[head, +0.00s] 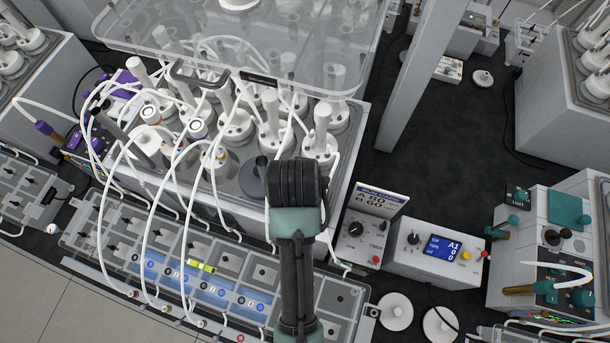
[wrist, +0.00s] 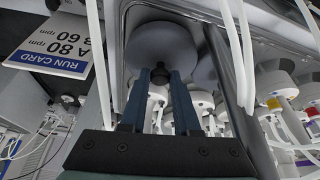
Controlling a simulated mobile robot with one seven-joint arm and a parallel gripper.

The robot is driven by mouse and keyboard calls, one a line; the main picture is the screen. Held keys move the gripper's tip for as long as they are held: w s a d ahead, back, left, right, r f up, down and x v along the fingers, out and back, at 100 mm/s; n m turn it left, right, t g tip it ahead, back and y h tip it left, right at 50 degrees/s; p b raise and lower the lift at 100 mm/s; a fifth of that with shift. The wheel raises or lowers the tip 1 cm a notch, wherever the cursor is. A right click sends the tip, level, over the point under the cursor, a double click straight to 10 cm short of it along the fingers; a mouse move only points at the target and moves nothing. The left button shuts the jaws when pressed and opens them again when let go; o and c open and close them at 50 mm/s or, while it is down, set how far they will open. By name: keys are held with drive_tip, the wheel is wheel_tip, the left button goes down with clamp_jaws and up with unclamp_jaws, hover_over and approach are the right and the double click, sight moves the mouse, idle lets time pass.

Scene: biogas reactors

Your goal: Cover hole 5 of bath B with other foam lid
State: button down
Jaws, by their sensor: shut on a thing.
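My gripper (wrist: 158,82) is shut on the small dark knob of a round grey foam lid (wrist: 178,45) in the wrist view. In the head view my own arm hides the gripper. A dark grey disc (head: 250,182) with a black knob shows just left of my arm, on the near right part of the central bath (head: 352,135). I cannot tell whether it is the held lid or another one. The bath holds several white-topped vessels (head: 238,125). I cannot read hole numbers or a bath letter, and hole 5 is not identifiable.
A raised clear cover (head: 225,45) hangs over the bath's back. White tubes (head: 150,220) arch from the vessels to the front rack (head: 335,298). A run card (head: 378,200) and control box (head: 435,250) stand at right. White discs (head: 395,311) lie on the dark bench.

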drive_tip(key=shift+f, duration=0.25)
drive_tip(key=c, duration=0.6)
unclamp_jaws()
drive_tip(key=shift+o, duration=0.2)
drive_tip(key=shift+r, duration=0.1)
drive_tip(key=v, duration=1.2)
drive_tip(key=shift+s+r, duration=0.25)
drive_tip(key=shift+r, duration=0.1)
